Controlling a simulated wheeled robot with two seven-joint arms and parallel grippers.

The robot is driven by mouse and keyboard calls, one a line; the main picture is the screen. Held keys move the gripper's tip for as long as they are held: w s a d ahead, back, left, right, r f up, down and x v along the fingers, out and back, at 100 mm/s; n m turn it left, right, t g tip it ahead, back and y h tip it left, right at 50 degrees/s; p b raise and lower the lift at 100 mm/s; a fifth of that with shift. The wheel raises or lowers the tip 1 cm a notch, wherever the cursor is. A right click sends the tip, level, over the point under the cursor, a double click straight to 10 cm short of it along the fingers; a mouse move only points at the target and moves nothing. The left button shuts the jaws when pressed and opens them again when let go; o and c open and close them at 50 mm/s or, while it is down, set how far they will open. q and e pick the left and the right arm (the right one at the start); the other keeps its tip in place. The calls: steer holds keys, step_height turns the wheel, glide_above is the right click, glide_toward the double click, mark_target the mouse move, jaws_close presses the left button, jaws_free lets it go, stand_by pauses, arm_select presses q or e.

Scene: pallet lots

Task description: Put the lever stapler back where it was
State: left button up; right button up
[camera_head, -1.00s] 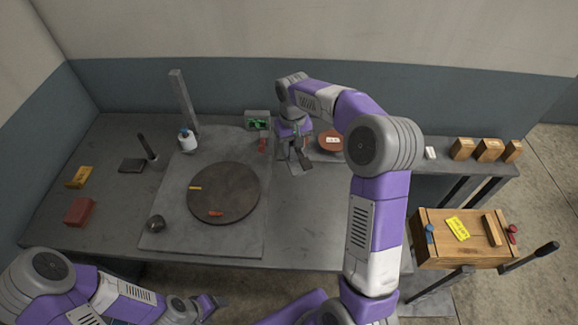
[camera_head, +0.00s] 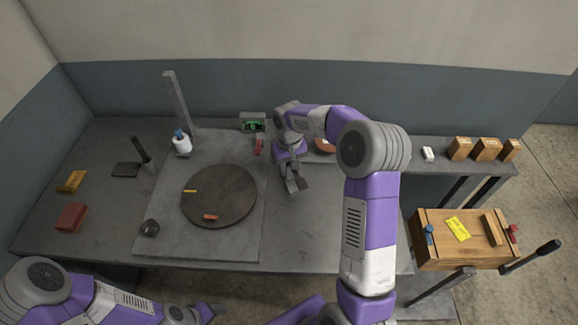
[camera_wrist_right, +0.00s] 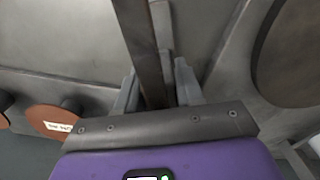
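My right gripper (camera_head: 292,185) is over the grey table, right of the dark round turntable (camera_head: 219,196). In the right wrist view its fingers (camera_wrist_right: 157,92) sit on both sides of a long dark brown and grey bar (camera_wrist_right: 146,50), which I take to be the lever stapler. The bar runs out past the fingertips, and its far end is cut off by the frame. In the head view only a small brownish part (camera_head: 301,184) shows by the fingertips. My left gripper (camera_head: 210,309) is low at the front edge, away from the stapler; its fingers are too small to read.
The turntable carries small orange pieces (camera_head: 210,217). Behind stand a box with a green display (camera_head: 254,123), a red item (camera_head: 258,146) and a reddish-brown round thing (camera_head: 324,146). A grey post (camera_head: 180,105) and white bottle (camera_head: 182,144) stand left. Table front right is clear.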

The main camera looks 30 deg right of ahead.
steer(key=o, duration=0.4)
step_height(320, 180, up, 12)
steer(key=p, duration=0.2)
steer(key=shift+r+p, duration=0.15)
steer(key=shift+p, duration=0.2)
